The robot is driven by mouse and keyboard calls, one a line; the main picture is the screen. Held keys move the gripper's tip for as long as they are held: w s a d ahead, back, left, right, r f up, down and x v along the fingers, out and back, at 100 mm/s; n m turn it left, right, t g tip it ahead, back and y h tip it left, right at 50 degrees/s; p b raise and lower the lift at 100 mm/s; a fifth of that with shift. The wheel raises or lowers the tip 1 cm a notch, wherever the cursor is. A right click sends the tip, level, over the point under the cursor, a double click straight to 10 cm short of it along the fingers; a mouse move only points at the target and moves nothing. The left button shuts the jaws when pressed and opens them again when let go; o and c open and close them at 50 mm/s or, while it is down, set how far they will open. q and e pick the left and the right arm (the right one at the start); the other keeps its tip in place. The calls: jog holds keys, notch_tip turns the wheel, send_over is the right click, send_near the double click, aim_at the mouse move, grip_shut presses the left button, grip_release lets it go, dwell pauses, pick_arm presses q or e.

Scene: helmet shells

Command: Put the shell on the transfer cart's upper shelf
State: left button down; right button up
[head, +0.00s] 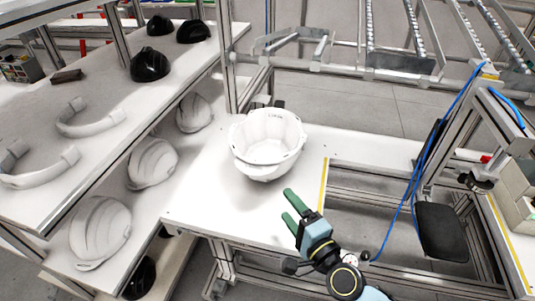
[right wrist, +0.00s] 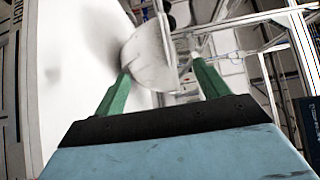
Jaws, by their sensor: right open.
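A white helmet shell (head: 267,145) sits on a white worktop (head: 215,205) with its open side up. It also shows in the right wrist view (right wrist: 148,58), just beyond and between the fingertips. My right gripper (head: 288,205) is open and empty, its green fingers pointing at the shell from the lower right. The fingers also show spread in the right wrist view (right wrist: 161,68). A gap shows between fingertips and shell in the head view. My left gripper is not in view. A white multi-level rack (head: 95,160) stands at left; I cannot tell whether it is the transfer cart.
More white shells (head: 100,230) lie on the rack's lower level. Black shells (head: 149,65) and pale curved bands (head: 90,120) lie on its upper level. A metal roller frame (head: 400,60) stands behind. A blue cable (head: 415,170) hangs at right. The worktop left of the gripper is clear.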

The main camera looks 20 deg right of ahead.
aim_at(266, 174)
jog(key=w, duration=0.4)
jog(key=w+a, duration=0.1)
jog(key=w, duration=0.7)
jog(key=shift+w+a+f, duration=0.1)
jog(key=shift+w+a, duration=0.15)
jog(key=shift+a, duration=0.15)
grip_shut()
